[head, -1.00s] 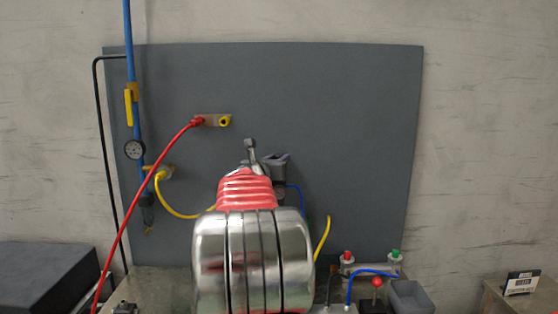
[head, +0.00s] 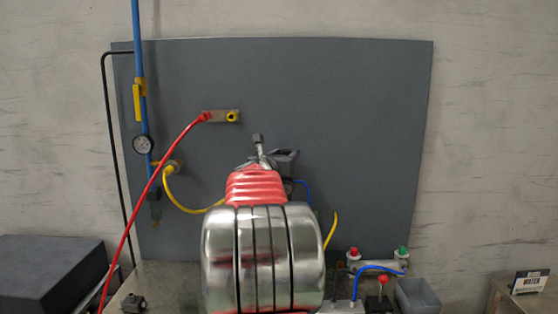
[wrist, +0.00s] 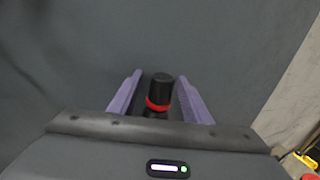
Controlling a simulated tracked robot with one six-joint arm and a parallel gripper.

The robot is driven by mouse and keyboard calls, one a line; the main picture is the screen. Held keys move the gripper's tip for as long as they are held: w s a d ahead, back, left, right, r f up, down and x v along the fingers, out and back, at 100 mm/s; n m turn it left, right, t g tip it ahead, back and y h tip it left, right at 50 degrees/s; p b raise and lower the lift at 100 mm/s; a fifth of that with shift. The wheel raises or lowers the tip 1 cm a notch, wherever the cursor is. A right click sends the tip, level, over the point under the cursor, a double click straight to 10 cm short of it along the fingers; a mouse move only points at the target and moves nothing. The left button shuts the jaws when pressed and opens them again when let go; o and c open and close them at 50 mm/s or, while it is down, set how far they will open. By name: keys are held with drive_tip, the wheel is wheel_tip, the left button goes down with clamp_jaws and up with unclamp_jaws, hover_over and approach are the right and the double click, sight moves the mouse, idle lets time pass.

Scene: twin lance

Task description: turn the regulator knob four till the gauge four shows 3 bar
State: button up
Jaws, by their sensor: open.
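In the wrist view a black knob with a red ring (wrist: 159,92) stands between the two purple fingers of my gripper (wrist: 160,80). The fingers are apart, one on each side of the knob, and a gap shows beside it. I take it for the regulator knob; no number on it can be read. In the head view my arm and gripper (head: 286,160) hide the knob. A small dark round part (head: 288,187) under the gripper may be a gauge, but its face cannot be read.
A grey panel (head: 350,120) stands behind. A red hose (head: 160,165) crosses the left side. A grey bin (head: 418,296) and a fitting with red and green caps stand lower right.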

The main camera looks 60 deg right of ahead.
drive_tip(key=s+a, duration=0.1)
drive_tip(key=a, duration=1.2)
drive_tip(key=shift+s+a, duration=0.25)
drive_tip(key=shift+m, duration=0.3)
